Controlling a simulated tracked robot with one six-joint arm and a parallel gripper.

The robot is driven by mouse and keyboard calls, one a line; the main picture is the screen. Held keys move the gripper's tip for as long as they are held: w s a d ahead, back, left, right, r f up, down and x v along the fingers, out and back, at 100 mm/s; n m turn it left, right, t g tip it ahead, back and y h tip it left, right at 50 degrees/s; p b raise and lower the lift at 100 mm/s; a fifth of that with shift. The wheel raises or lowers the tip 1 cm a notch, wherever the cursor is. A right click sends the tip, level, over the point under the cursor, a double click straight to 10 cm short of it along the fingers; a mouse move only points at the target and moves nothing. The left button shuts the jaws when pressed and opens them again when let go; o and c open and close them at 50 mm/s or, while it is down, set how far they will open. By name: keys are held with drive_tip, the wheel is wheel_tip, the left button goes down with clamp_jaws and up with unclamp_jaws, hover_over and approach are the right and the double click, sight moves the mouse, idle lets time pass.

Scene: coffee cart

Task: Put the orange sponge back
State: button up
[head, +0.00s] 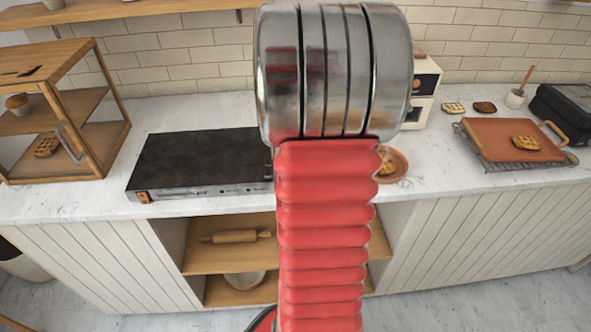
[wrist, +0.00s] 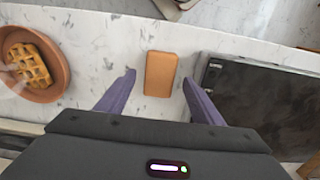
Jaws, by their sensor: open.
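The orange sponge (wrist: 160,73) is a small flat, rounded rectangular block lying on the pale marble counter in the wrist view, between a plate and the black griddle. My gripper (wrist: 159,78) has two purple fingers, open and spread on either side of the sponge in the picture. A gap shows between each finger and the sponge. I cannot tell how high the fingertips are above the counter. In the head view my own arm hides both the sponge and my gripper.
The terracotta plate (wrist: 61,83) holds a waffle (wrist: 29,64). The black griddle (head: 203,160) stands left of my arm in the head view. A wooden cabinet (head: 115,110) is far left. At the right are an orange tray (head: 487,141) and a dark appliance (head: 570,112).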

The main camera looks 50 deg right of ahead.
wheel_tip(320, 180, up, 8)
idle(0.4)
drive_tip(key=shift+r, duration=0.1)
idle(0.5)
drive_tip(key=w+a+r+n+t, duration=0.1)
drive_tip(key=w+a+r+n, duration=0.15)
drive_tip(key=a, duration=0.75)
drive_tip(key=s+a+n+t, duration=0.2)
drive_tip(key=a+n, duration=0.1)
drive_tip(key=a, duration=1)
drive_tip(key=s+a+n+t, duration=0.2)
drive_tip(key=a+n, duration=0.2)
drive_tip(key=a, duration=1)
drive_tip(key=shift+s+t, duration=0.2)
drive_tip(key=shift+t, duration=0.1)
drive_tip(key=shift+r, duration=0.1)
